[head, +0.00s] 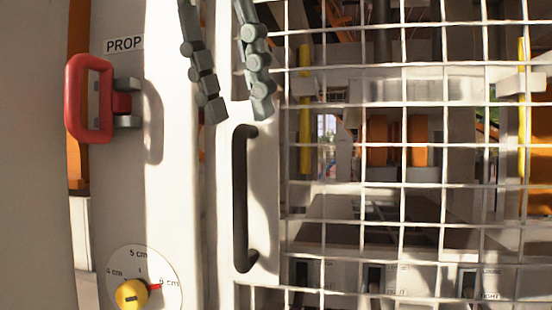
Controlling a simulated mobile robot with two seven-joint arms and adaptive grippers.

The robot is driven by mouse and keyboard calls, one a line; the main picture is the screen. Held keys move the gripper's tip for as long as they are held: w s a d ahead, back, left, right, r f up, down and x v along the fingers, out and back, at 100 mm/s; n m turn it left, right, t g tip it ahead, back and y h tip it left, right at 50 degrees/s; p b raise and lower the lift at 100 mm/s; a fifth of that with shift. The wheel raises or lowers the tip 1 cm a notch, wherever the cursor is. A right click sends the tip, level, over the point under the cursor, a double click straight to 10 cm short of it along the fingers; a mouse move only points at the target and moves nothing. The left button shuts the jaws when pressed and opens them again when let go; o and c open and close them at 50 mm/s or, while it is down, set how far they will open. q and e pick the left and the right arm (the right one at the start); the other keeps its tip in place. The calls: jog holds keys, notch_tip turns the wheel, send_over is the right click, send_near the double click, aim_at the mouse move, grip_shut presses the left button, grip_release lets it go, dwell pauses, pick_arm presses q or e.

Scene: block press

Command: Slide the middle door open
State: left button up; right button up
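The door is a white wire-mesh panel (403,187) with a pale solid strip along its left edge. A black vertical bar handle (240,200) is fixed on that strip. My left gripper (238,110) reaches in from the top with its two grey jointed fingers spread apart and empty. The fingertips are near the top end of the handle, one to the left and one to the right of its line. I cannot tell whether either finger touches the strip. My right gripper is not in view.
A red loop handle (90,98) labelled PROP stands out from the pale post on the left. Below it is a round dial (160,275) with centimetre marks and a yellow knob (132,294). Behind the mesh are orange blocks (396,140), yellow bars and small labelled switches.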

aim_at(236, 149)
pick_arm(q)
jog(key=w+f, duration=0.1)
jog(key=f, duration=0.1)
jog(key=w+f, duration=0.2)
jog(key=f, duration=0.1)
jog(key=w+f, duration=0.1)
jog(key=f, duration=0.1)
jog(key=shift+w+d+f, duration=0.15)
jog(key=shift+w+f, duration=0.05)
jog(key=shift+f, duration=0.1)
grip_shut()
